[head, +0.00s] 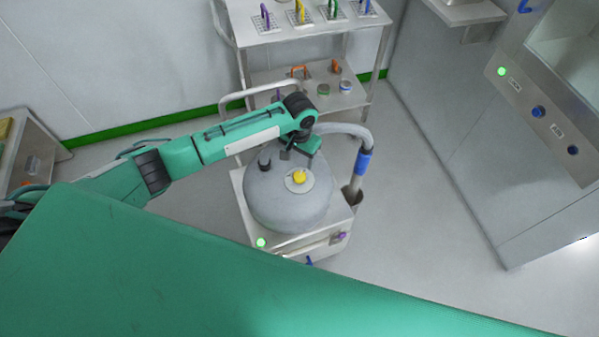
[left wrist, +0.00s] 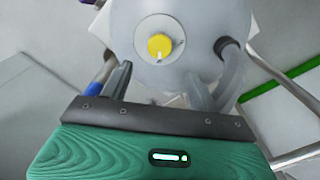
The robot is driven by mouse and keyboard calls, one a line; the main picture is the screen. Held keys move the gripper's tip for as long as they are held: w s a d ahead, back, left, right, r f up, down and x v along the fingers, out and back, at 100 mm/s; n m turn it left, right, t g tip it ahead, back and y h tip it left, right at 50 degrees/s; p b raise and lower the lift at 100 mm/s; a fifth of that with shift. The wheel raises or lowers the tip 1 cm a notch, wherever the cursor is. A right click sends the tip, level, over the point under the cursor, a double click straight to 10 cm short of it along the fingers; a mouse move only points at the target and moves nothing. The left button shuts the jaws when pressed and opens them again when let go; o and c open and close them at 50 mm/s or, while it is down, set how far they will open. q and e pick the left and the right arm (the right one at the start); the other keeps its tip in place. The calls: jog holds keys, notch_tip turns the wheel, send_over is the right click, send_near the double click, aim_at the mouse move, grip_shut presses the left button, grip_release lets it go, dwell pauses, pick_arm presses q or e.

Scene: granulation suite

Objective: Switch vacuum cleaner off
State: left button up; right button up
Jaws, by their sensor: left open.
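The vacuum cleaner (head: 285,205) is a grey rounded drum on a white wheeled base. A yellow knob (head: 299,176) sits on a pale round plate on its top. The knob also shows in the left wrist view (left wrist: 160,46), with a small white mark at its lower edge. A green light (head: 261,242) glows on the base. My left gripper (head: 302,156) is above the drum, just behind the knob in the head view. In the left wrist view its fingers (left wrist: 160,88) are apart with nothing between them, and the knob lies beyond them. My right gripper is not in view.
A grey hose (head: 345,130) with a blue band (head: 363,163) curves beside the drum. A metal handle (head: 262,91) rises behind it. A steel shelf cart (head: 300,75) with coloured tools stands at the back. A cabinet (head: 545,115) with knobs is at right. Floor between is clear.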

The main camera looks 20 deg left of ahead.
aim_at(300, 176)
pick_arm(q)
notch_tip(300, 176, down, 10)
jog(key=shift+r, duration=0.2)
jog(key=shift+c, duration=0.4)
